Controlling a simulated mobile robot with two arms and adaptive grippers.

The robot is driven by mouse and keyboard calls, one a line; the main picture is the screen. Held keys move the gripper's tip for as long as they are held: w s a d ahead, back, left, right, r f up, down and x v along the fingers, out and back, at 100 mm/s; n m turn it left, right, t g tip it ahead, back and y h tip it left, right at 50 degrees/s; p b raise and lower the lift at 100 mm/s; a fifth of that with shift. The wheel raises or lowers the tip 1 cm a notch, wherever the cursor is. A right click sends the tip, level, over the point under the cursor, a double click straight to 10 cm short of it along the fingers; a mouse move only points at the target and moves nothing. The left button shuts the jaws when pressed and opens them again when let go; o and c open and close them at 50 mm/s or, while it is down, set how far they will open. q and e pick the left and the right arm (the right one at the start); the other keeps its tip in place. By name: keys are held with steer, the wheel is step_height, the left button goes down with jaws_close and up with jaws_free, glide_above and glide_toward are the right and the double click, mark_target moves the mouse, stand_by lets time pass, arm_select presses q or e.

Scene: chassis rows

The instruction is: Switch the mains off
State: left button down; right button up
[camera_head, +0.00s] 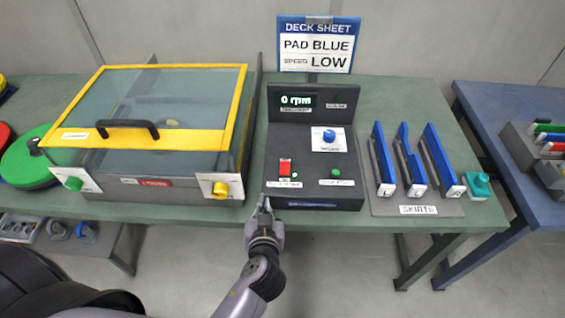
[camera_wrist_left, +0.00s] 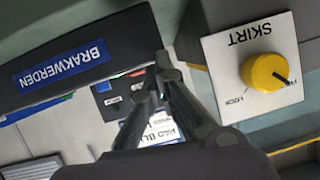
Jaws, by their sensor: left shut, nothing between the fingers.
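A dark control box (camera_head: 350,190) stands in the middle of the green table. The small labels by the switch are too small to read, so I cannot tell which control is the mains. My left gripper (camera_head: 264,208) is shut and empty, just in front of the box's front left corner. My right gripper is not in view.
A yellow-framed clear-lidded case (camera_head: 130,185) stands left of the box, with a yellow knob (camera_head: 220,190), labelled SKIRT in the wrist view (camera_wrist_left: 265,71). A rack of blue skirts (camera_head: 418,196) stands right. A blue table (camera_head: 500,110) is farther right.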

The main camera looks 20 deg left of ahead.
arm_select(q)
steer(key=w+d+r+t, duration=0.3)
steer(key=d+r, duration=0.1)
steer(key=r, duration=0.3)
steer(key=shift+d+r, duration=0.2)
steer(key=shift+d, duration=0.05)
steer(key=p, duration=0.4)
glide_above(286, 171)
steer(key=shift+s+f, duration=0.15)
steer(key=shift+f, duration=0.35)
step_height(286, 171, down, 3)
steer(key=shift+f+b, duration=0.2)
steer(key=shift+b, duration=1.05)
steer(key=shift+f, duration=0.45)
